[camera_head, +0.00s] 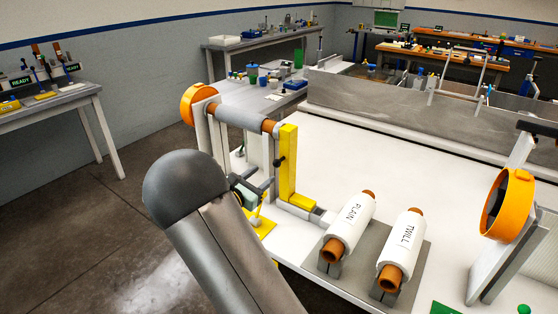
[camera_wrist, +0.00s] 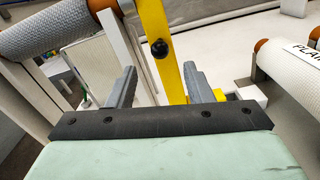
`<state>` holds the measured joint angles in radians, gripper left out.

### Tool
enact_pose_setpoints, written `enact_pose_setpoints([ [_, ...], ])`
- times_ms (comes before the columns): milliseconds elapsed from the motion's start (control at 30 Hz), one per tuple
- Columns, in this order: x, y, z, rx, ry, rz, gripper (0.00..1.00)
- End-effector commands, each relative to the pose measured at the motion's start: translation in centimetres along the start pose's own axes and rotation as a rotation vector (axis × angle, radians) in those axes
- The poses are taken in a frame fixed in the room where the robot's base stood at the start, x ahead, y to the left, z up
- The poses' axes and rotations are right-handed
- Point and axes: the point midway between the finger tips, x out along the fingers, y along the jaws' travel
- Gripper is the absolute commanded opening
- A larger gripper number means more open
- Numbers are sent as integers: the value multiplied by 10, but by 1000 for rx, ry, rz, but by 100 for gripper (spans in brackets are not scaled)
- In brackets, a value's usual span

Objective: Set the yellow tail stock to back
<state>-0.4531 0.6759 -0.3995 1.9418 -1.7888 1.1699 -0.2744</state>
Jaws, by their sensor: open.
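The yellow tail stock (camera_head: 287,165) is an upright yellow post on the white bench, at the right end of a grey fabric roll (camera_head: 238,118). It has a dark round knob on its side. In the wrist view the yellow post (camera_wrist: 163,45) rises just beyond my fingers, with the black knob (camera_wrist: 159,48) facing me. My gripper (camera_head: 262,188) is open and empty, low and left of the post in the head view. In the wrist view my gripper (camera_wrist: 160,72) has one finger on each side of the post's line. I cannot tell whether anything touches.
An orange wheel (camera_head: 198,103) holds the roll's far end. Rolls marked PLAIN (camera_head: 350,225) and TWILL (camera_head: 401,243) lie on a grey rack to the right. A second orange ring (camera_head: 508,205) stands far right. The bench behind the post is clear up to a grey trough (camera_head: 400,117).

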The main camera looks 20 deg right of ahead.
Motion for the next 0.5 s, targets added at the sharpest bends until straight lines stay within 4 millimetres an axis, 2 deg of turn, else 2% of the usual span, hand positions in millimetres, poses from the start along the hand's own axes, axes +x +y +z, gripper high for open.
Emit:
enact_pose_setpoints([
  [33,12,-1,1,-1,-1,-3,46],
  [300,69,-1,1,-1,0,-4,46],
  [500,96,0,0,0,1,-2,46],
])
